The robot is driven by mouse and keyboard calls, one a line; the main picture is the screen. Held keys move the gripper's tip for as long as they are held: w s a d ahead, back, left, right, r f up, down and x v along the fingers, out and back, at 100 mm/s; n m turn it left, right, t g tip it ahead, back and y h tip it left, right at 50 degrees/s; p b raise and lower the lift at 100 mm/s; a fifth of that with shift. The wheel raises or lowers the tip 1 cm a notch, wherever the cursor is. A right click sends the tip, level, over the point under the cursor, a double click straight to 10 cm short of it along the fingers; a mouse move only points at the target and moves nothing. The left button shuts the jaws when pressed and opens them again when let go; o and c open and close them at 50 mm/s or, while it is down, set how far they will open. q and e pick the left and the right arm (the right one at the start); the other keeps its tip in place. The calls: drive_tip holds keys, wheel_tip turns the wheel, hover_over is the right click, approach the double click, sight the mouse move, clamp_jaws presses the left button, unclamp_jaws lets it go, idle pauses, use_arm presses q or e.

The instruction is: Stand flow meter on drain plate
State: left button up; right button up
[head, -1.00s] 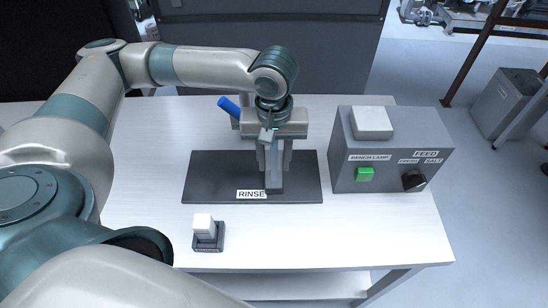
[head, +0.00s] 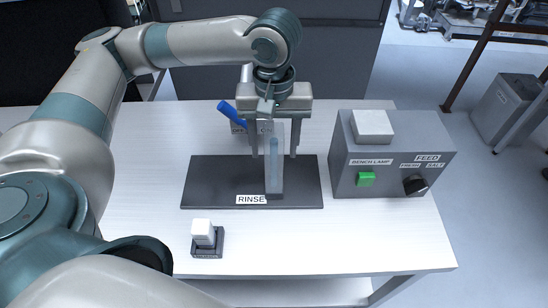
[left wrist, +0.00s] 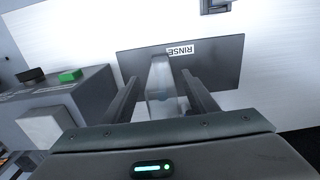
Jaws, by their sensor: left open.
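My left gripper (head: 274,153) is open, pointing down from above. Its two fingers are spread on either side of the meter's upper part, with gaps visible between fingers and meter. In the left wrist view my left gripper (left wrist: 162,90) also shows its fingers apart. My right gripper is not in view.
A grey control box (head: 390,155) with a green switch and black knob stands to the right. A small white-topped block (head: 203,235) sits in front of the plate. A blue lever (head: 232,114) on a grey labelled stand is behind. The white table is clear at left.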

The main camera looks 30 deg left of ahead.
use_arm(q)
drive_tip(key=shift+r, duration=2.75)
drive_tip(key=shift+r, duration=0.1)
idle(0.4)
